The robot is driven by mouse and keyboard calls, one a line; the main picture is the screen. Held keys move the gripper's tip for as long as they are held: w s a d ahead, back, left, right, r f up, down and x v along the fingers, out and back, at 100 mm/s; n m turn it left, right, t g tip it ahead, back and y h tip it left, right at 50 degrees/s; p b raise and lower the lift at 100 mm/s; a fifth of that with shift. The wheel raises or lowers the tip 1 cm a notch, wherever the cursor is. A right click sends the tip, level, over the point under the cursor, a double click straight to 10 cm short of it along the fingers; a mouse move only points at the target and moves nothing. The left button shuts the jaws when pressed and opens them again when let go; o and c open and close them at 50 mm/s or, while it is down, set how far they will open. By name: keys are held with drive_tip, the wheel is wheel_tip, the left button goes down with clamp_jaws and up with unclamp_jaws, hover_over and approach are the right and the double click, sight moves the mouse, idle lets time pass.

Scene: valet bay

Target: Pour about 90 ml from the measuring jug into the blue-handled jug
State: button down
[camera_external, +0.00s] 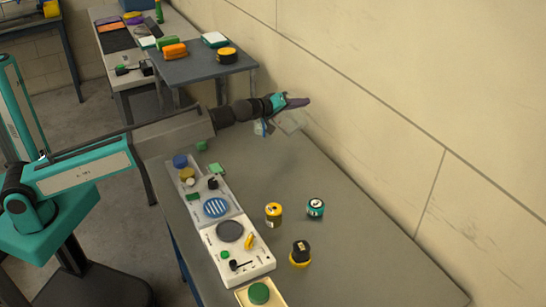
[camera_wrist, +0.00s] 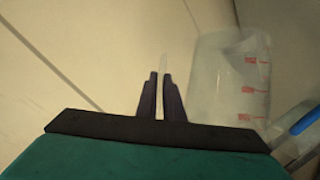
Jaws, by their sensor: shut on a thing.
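My gripper (camera_external: 300,103) is at the far end of the bench, near the wall. It is shut on the clear measuring jug (camera_external: 291,122), which looks tilted in the outside view. In the wrist view the fingers (camera_wrist: 161,92) close on a thin pale edge, and the jug's clear body with red marks (camera_wrist: 230,90) is to their right. The blue-handled jug (camera_external: 260,128) is just left of and below my gripper in the outside view, partly hidden. Its blue handle (camera_wrist: 304,122) shows at the right edge of the wrist view. I cannot make out liquid in either jug.
Trays (camera_external: 262,263) with small items run along the bench's left side. Yellow (camera_external: 273,215), teal (camera_external: 315,207) and black-and-yellow (camera_external: 300,253) containers stand mid-bench. The wall (camera_external: 400,120) borders the right. The bench (camera_external: 285,180) is clear below my gripper.

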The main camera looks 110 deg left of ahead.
sight(304, 122)
drive_tip(key=shift+w, duration=0.15)
drive_tip(key=shift+w+f+m+b, duration=0.2)
drive_tip(key=shift+m+b, duration=0.1)
drive_tip(key=shift+b, duration=0.05)
drive_tip(key=f, duration=0.1)
drive_tip(key=f+b, duration=0.1)
drive_tip(key=w+f+m+g+b, duration=0.1)
drive_tip(key=shift+d+f, duration=0.1)
drive_tip(key=shift+d, duration=0.2)
drive_tip(key=shift+w+d+f+m+g+b, duration=0.3)
drive_tip(key=shift+w+f+m+g+b, duration=0.3)
drive_tip(key=shift+w+f+m+b, duration=0.45)
drive_tip(key=shift+w+d+f+m+g+b, duration=0.25)
drive_tip(key=shift+w+f+m+g+b, duration=0.45)
drive_tip(key=shift+f, duration=0.7)
drive_tip(key=shift+w+d+f+m+g+b, duration=0.3)
drive_tip(key=shift+w+f+m+g+b, duration=0.3)
drive_tip(key=shift+w+f+m, duration=0.45)
drive_tip(key=shift+s+f+t, duration=0.1)
drive_tip(key=shift+s+t, duration=0.05)
drive_tip(key=shift+t, duration=0.15)
